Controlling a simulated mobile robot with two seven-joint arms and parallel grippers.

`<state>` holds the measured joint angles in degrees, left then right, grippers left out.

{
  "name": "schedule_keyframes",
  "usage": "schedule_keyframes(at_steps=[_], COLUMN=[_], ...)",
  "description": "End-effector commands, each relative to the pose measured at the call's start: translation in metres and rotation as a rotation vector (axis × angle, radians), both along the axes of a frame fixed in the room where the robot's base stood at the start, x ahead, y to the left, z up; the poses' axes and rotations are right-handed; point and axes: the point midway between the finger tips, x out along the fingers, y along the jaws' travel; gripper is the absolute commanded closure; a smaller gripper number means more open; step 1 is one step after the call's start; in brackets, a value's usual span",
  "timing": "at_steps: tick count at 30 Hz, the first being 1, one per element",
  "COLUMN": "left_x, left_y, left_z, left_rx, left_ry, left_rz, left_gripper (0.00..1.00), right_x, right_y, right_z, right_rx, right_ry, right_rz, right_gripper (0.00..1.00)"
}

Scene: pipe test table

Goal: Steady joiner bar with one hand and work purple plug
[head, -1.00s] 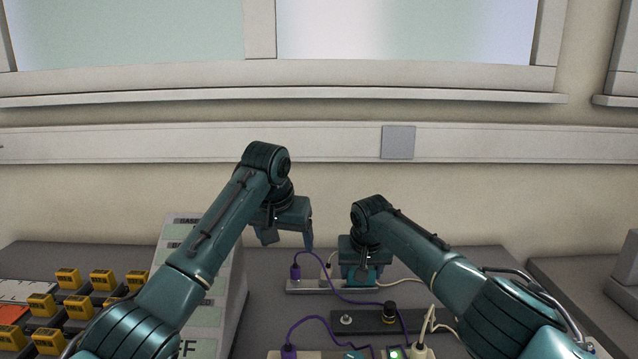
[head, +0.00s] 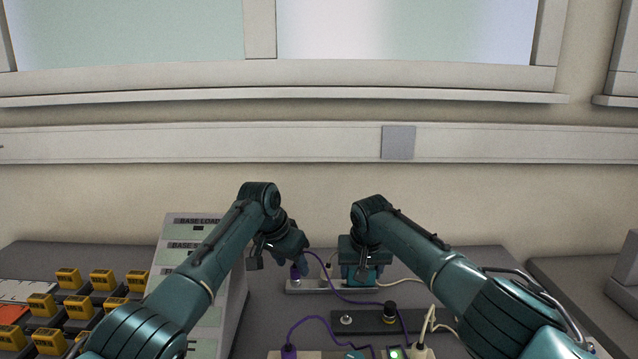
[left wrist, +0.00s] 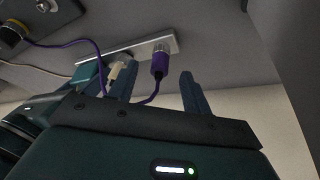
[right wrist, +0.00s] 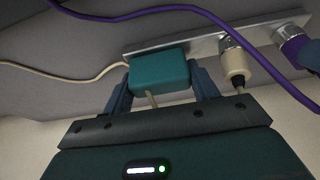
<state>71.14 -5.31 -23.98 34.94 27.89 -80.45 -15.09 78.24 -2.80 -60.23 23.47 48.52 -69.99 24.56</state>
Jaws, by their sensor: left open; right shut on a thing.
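The pale grey joiner bar (head: 314,289) lies on the grey table; it also shows in the left wrist view (left wrist: 138,48). The purple plug (head: 296,272) stands at its left end, seated in a metal socket, with a purple cord. My left gripper (head: 293,263) is open above the plug. In the left wrist view, the purple plug (left wrist: 159,64) shows between its fingers, just past the tips. A cream plug (right wrist: 236,66) sits beside it on the bar. My right gripper (right wrist: 160,90) is shut on the teal block (right wrist: 158,72) on the bar.
A dark strip with a black-and-yellow knob (head: 389,311) lies nearer me. Another purple plug (head: 288,350) and a cream plug are at the front edge. A sloped label panel (head: 190,247) and several yellow blocks (head: 68,279) stand left. Cords cross the middle.

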Motion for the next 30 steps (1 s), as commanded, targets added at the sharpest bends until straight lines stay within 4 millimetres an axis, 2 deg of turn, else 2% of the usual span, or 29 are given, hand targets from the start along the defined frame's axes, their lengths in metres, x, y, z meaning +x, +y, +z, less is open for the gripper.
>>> schedule_keyframes(at_steps=[2, 12, 28, 30], left_x=[0.003, 0.012, 0.013, 0.013], left_y=[-0.003, -0.009, -0.009, -0.009], left_z=[-0.012, -0.03, -0.037, -0.037], left_rx=[0.002, -0.003, 0.0, 0.0], left_ry=[0.004, 0.002, -0.001, 0.0], left_rz=[0.001, 0.0, 0.001, 0.001], left_gripper=[0.51, 0.51, 0.51, 0.57], right_x=[0.0, 0.0, 0.0, 0.0], right_y=[0.0, 0.0, 0.0, 0.0], right_z=[0.001, 0.0, 0.0, 0.0], right_rx=[0.0, 0.0, 0.0, 0.0], right_ry=[-0.001, -0.001, -0.001, -0.001], right_rz=[0.0, 0.0, 0.0, 0.0], right_gripper=[0.69, 0.69, 0.69, 0.69])
